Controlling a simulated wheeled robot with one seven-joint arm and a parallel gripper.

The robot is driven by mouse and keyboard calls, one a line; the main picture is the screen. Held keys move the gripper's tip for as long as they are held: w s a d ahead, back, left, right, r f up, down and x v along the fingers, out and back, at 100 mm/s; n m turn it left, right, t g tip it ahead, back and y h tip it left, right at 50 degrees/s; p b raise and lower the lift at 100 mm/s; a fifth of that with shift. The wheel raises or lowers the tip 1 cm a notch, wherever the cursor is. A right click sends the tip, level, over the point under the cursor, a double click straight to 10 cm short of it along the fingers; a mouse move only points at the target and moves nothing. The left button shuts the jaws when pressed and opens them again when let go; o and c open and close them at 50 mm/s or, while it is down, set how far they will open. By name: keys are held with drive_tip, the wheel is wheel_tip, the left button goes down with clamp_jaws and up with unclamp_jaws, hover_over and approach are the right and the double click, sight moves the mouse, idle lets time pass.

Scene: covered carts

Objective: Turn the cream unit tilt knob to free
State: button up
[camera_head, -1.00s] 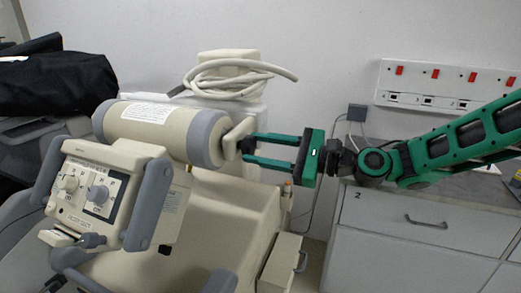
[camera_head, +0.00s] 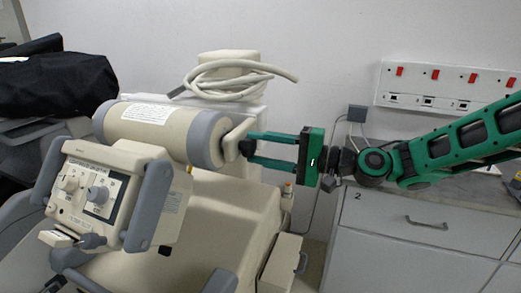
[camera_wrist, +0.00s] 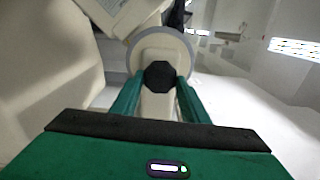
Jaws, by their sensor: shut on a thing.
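The cream unit (camera_head: 172,128) has a cream cylinder with grey end bands and a white label. Its tilt knob (camera_wrist: 159,74) is a dark, many-sided knob at the end of the cream bracket. The knob also shows small and dark in the head view (camera_head: 246,147), at the right end of the cylinder. My gripper (camera_head: 250,149) reaches in from the right with its green fingers on either side of the knob. It is shut on the knob. In the wrist view the fingertips (camera_wrist: 157,82) flank the knob. Any free or lock marking is not readable.
A control panel (camera_head: 93,196) with knobs and grey handles hangs at the front left of the unit. A coiled cable (camera_head: 235,75) lies on top behind. A grey drawer cabinet (camera_head: 425,225) stands at the right, below a wall socket strip (camera_head: 445,88).

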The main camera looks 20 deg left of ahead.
drive_tip(key=shift+d+f+n, duration=0.1)
drive_tip(key=shift+f+n, duration=0.1)
drive_tip(key=shift+n, duration=1.5)
drive_tip(key=shift+f, duration=0.1)
drive_tip(key=o, duration=0.8)
drive_tip(key=shift+o, duration=1.4)
drive_tip(key=d, duration=1)
drive_tip(key=shift+s+d, duration=0.35)
drive_tip(key=shift+d, duration=0.05)
